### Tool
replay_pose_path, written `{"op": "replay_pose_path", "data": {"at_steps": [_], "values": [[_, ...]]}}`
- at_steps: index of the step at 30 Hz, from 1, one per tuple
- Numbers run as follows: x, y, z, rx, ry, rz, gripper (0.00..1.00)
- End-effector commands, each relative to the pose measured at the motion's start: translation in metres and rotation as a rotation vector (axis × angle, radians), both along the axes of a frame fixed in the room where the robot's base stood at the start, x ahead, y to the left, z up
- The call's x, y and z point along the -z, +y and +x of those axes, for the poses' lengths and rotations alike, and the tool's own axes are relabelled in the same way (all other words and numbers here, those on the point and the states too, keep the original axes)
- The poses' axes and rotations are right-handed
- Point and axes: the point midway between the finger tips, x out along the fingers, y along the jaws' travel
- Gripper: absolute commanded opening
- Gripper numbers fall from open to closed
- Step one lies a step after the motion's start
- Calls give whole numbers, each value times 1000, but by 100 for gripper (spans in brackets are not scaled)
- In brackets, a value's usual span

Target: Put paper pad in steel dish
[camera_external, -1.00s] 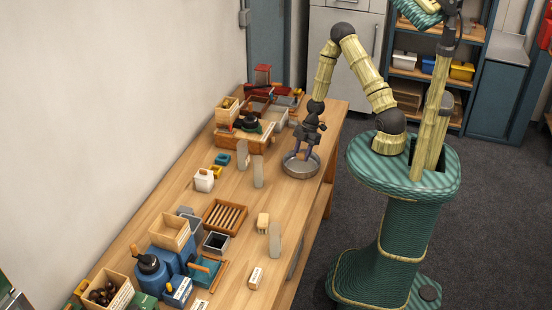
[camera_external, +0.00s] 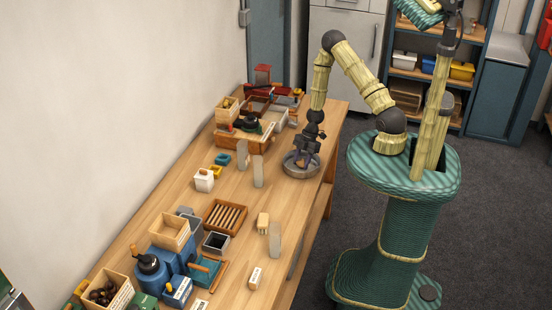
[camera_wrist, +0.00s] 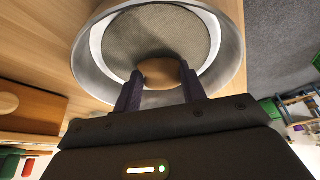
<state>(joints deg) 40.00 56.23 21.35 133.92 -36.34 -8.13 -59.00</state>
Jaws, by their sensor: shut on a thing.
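The steel dish (camera_external: 287,170) is a round grey metal dish near the right edge of the table. In the wrist view its wide metal rim (camera_wrist: 232,58) surrounds a grey meshed floor. My gripper (camera_external: 302,164) is over the dish, with its fingers pointing down into it. In the wrist view my gripper (camera_wrist: 158,88) is shut on a small rounded tan-brown thing (camera_wrist: 160,72), which looks like the paper pad. It is inside the dish's outline; I cannot tell whether it touches the floor. In the external view the fingers hide the pad.
Upright grey blocks (camera_external: 258,172) stand left of the dish. A wooden tray of rods (camera_external: 225,216), a white container (camera_external: 204,180) and a wooden crate group (camera_external: 240,140) are further off. The table's right edge is close to the dish. Bare wood lies in front of it.

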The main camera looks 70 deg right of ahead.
Motion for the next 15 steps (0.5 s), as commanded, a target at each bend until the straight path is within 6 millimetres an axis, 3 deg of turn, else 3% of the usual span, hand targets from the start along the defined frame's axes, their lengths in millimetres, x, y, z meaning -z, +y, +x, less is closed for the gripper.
{"op": "replay_pose_path", "data": {"at_steps": [1, 2, 5, 15], "values": [[3, 0, 0, 0, 0, 0, 20], [2, 0, 0, 0, 0, 0, 45], [2, 0, 0, 0, 0, 0, 63], [-1, 0, 0, 0, 0, 0, 63]]}}
